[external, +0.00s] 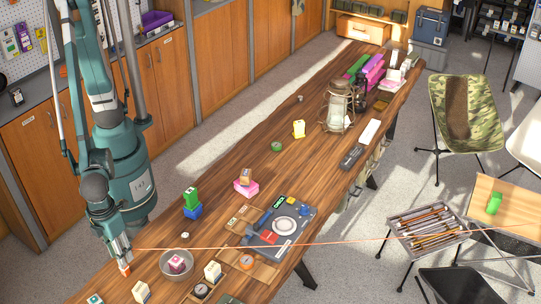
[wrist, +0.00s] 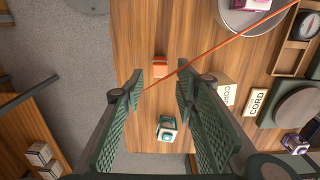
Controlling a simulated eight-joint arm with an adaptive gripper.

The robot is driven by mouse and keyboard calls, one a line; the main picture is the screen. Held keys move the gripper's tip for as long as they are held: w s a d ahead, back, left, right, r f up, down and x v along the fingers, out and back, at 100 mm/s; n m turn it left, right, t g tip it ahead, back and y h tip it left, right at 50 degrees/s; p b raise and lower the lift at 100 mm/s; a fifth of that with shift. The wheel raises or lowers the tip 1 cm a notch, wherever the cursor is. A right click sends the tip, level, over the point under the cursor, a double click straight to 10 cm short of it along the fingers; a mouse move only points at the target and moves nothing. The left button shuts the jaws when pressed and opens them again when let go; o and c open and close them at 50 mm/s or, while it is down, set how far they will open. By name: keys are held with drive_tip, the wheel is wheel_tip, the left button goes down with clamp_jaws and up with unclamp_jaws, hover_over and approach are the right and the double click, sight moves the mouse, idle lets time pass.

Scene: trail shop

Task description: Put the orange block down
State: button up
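The orange block (external: 124,269) is at the near left end of the long wooden table, just below my gripper (external: 122,258). In the wrist view the orange block (wrist: 160,67) appears to rest on the wood, just beyond the fingertips and between their lines. My gripper (wrist: 160,88) is open, with a clear gap between the two green ribbed fingers. Neither finger visibly touches the block.
A teal and white block (wrist: 167,130) sits near the table's edge. A metal bowl (external: 176,262) with a pink block stands to the right. A thin orange line (wrist: 225,40) crosses the view. Bare wood (wrist: 135,35) surrounds the orange block.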

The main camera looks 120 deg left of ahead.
drive_tip(key=shift+r+p, duration=0.35)
drive_tip(key=shift+r, duration=2.65)
drive_tip(key=shift+a, duration=0.1)
drive_tip(key=w+a+r+n+t+h, duration=0.15)
drive_tip(key=a+r+n, duration=0.35)
drive_tip(key=a, duration=0.5)
drive_tip(key=w+a+r+n+t, duration=0.2)
drive_tip(key=w+a+r+n, duration=0.15)
drive_tip(key=a+r, duration=0.6)
drive_tip(key=s+a+r+n+t, duration=0.1)
drive_tip(key=s+a+n, duration=0.1)
drive_tip(key=a, duration=0.4)
drive_tip(key=s+a+r+n+t+y, duration=0.1)
drive_tip(key=s+a+r+n, duration=0.1)
drive_tip(key=a+n, duration=0.2)
drive_tip(key=s+a+r+n+t, duration=0.1)
drive_tip(key=s+a+r+n, duration=0.1)
drive_tip(key=a, duration=0.8)
drive_tip(key=shift+s+a+n+t, duration=0.15)
drive_tip(key=shift+s+n+t, duration=0.2)
drive_tip(key=shift+n, duration=0.4)
drive_tip(key=shift+f+y, duration=0.15)
drive_tip(key=shift+y, duration=0.1)
